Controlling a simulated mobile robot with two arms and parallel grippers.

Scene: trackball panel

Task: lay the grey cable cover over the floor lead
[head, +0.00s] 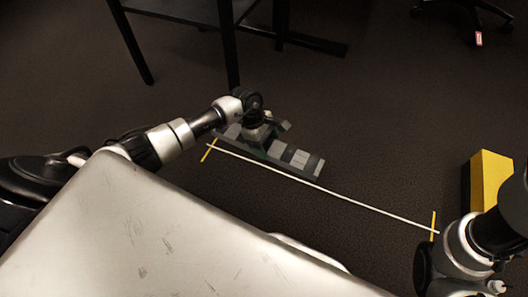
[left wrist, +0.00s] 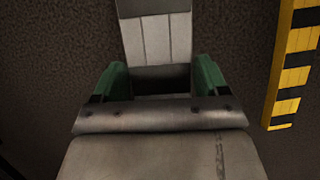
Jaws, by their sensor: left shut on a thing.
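The grey cable cover (head: 300,160), with light and dark bands, shows in the head view just beyond the white floor lead (head: 370,205). It runs roughly along the lead, nearer its left end. My left gripper (head: 262,140) is shut on the cover from above and hides part of it. In the left wrist view, the green fingers (left wrist: 160,82) stand on both sides of the cover (left wrist: 153,35). Whether the cover is raised or touches the floor, I cannot tell. The lead does not show in the left wrist view. My right gripper is not in view.
Yellow tape marks (head: 208,150) (head: 433,226) lie at both lead ends. A yellow-black striped strip (left wrist: 297,60) shows in the left wrist view. A yellow box (head: 488,180) stands at right. A dark table's legs (head: 228,45) stand behind. The floor beside the lead's right part is clear.

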